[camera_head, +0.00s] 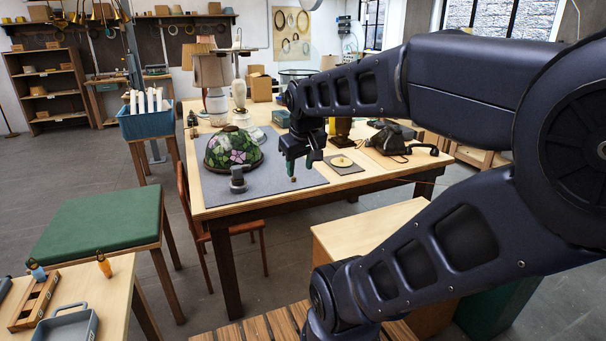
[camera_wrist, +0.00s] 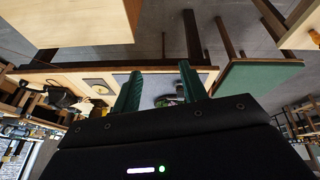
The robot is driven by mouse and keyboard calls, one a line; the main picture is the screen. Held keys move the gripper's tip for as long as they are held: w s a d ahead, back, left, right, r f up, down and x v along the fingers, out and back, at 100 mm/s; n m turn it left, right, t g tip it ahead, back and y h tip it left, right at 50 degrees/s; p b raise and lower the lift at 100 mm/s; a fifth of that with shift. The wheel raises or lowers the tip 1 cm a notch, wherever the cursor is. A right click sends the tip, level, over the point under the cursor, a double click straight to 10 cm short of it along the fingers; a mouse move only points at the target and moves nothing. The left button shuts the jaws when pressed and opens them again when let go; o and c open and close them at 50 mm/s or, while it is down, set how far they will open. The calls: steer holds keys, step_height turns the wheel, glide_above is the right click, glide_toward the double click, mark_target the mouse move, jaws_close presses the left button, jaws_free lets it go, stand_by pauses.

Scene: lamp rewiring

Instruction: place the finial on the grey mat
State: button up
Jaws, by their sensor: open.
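The grey mat (camera_head: 230,190) lies flat on the wooden table. A small brown piece (camera_head: 293,179), which may be the finial, is on the mat near its front edge; it is too small to be sure. My gripper (camera_head: 301,168) points down just above and beside this piece, with its green fingers apart and nothing seen between them. In the wrist view my gripper (camera_wrist: 158,84) also shows two separate green fingers, with part of the grey mat (camera_wrist: 152,88) behind them. I cannot make out the small piece in the wrist view.
A stained-glass lampshade (camera_head: 233,150) and a small dark cup-like object (camera_head: 238,181) stand on the mat. A brass disc (camera_head: 341,161) lies on a small dark pad to the right. A dark bundle with a cord (camera_head: 392,142) lies farther right. A green-topped stool (camera_head: 100,228) stands left.

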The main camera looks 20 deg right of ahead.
steer(key=shift+s+a+f+m+y, duration=0.15)
steer(key=shift+s+m, duration=0.2)
steer(key=shift+s, duration=0.2)
steer(key=shift+s+a+f+m+y, duration=0.1)
steer(key=shift+s+f+m, duration=0.15)
steer(key=shift+s, duration=0.35)
steer(key=shift+s+a+f+m+y, duration=0.1)
steer(key=shift+s+m+y, duration=0.05)
steer(key=shift+s+m, duration=0.35)
